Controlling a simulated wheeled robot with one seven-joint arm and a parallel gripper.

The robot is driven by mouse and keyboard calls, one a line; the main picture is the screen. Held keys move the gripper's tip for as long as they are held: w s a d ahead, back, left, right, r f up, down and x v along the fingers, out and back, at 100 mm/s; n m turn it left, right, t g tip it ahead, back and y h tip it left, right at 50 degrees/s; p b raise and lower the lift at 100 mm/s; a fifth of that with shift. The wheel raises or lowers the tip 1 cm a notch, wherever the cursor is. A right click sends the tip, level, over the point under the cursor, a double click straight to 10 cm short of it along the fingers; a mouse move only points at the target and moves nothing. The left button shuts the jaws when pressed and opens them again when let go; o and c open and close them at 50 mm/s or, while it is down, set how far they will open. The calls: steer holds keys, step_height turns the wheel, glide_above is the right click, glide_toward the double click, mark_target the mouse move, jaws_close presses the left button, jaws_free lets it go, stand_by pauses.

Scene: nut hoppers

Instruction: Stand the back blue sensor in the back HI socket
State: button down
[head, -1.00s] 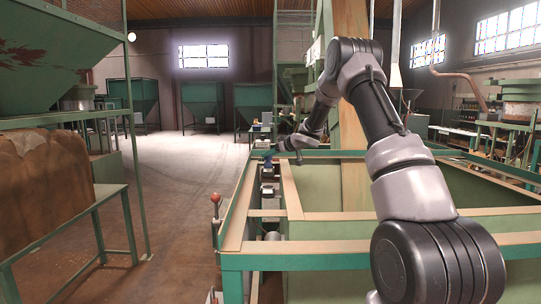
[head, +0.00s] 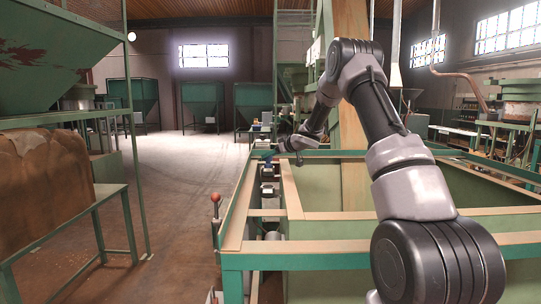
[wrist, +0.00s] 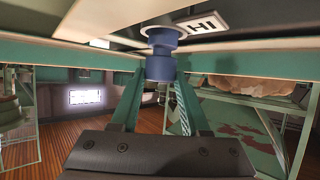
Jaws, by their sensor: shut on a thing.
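The blue sensor (wrist: 160,68) is a short blue cylinder with a wider collar, held between the two green fingertips of my gripper (wrist: 160,82). The wrist view is upside down. The sensor's far end meets a pale round ring, the HI socket (wrist: 152,31), beside a white plate marked HI (wrist: 201,27). Whether it is seated or just touching is hidden. In the head view my gripper (head: 272,156) is small and far off, over the narrow channel on the bin's left side, with a bit of blue at its tip.
The green bin frame (head: 330,262) with tan-topped rails runs under my arm. Small pale boxes sit in the channel (head: 267,190) nearer me. A red-knobbed lever (head: 215,198) stands left of the frame.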

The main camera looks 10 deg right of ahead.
steer(key=shift+f, duration=0.3)
steer(key=c, duration=0.7)
jaws_free()
steer(key=shift+v, duration=5.5)
